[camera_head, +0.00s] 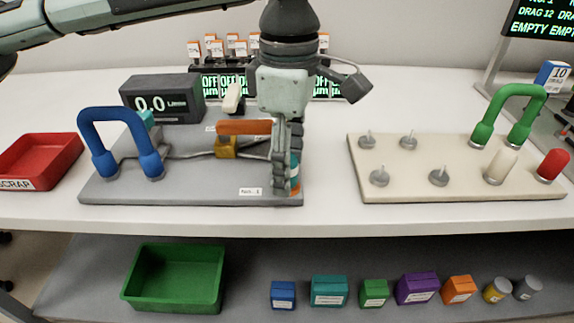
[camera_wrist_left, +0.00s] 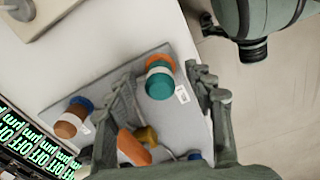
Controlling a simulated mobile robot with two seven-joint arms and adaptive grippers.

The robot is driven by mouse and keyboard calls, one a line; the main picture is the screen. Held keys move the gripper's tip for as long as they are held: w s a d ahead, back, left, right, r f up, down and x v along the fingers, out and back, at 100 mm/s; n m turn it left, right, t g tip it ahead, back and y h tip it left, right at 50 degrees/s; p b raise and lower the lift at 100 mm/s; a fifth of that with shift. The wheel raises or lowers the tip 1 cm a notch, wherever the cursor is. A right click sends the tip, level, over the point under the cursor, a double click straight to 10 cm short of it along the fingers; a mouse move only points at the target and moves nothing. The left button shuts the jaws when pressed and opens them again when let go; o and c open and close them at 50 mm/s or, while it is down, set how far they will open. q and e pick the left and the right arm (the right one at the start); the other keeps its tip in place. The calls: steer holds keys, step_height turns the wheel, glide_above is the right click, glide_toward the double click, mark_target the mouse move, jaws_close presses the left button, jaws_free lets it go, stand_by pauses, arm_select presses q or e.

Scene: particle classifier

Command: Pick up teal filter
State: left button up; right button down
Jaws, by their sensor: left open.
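The teal filter (camera_wrist_left: 159,86) stands at the right end of a grey plate (camera_head: 200,190). It has a teal top, a white band and an orange part at its base. In the head view only a sliver of the filter (camera_head: 295,165) shows behind my left gripper (camera_head: 281,188). My left gripper points down at it with open jaws. In the left wrist view the filter lies between the two fingers of the gripper (camera_wrist_left: 163,76), with gaps visible on both sides. I cannot tell whether a finger touches it. My right gripper is not in view.
On the grey plate are a blue handle (camera_head: 112,115), an orange lever (camera_head: 245,127) and a brass valve (camera_head: 226,148). An orange-topped cylinder (camera_wrist_left: 71,123) is nearby. A display box (camera_head: 160,98) stands behind. A cream plate (camera_head: 450,185) with pegs is right; clear table separates the plates.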

arm_select(q)
steer(key=c, duration=1.2)
steer(key=shift+r, duration=0.15)
